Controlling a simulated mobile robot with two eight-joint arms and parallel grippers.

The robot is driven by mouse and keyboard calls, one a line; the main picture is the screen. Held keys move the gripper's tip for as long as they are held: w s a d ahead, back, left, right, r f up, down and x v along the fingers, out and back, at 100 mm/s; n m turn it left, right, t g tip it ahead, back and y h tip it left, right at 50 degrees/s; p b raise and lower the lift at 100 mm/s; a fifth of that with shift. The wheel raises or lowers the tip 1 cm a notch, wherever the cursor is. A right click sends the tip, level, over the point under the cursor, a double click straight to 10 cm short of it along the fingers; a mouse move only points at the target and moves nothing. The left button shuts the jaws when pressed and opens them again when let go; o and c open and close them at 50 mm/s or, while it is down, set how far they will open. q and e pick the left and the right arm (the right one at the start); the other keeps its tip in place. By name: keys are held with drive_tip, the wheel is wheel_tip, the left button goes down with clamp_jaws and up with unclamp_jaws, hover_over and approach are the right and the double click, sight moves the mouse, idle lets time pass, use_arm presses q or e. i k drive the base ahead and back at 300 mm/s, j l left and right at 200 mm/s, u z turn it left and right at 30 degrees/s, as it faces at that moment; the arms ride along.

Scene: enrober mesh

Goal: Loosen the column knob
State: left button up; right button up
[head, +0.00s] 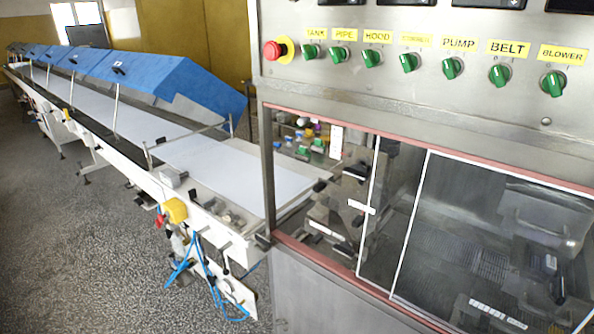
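I cannot tell which part is the column knob. Behind the clear window of the steel machine (283,310), several dark handles or knobs show. One dark handle (558,288) hangs at the lower right, and another dark knob (321,185) is near the window's left side. Reflections and the window frame partly hide the inside. Neither of my grippers is in view.
The control panel (420,85) has a red emergency button (272,51) and several green switches (409,62). A long conveyor (150,135) with blue covers (170,80) runs left. Speckled floor (60,250) is free at left.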

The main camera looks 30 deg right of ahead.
sight(358, 172)
drive_tip(key=z, duration=2.3)
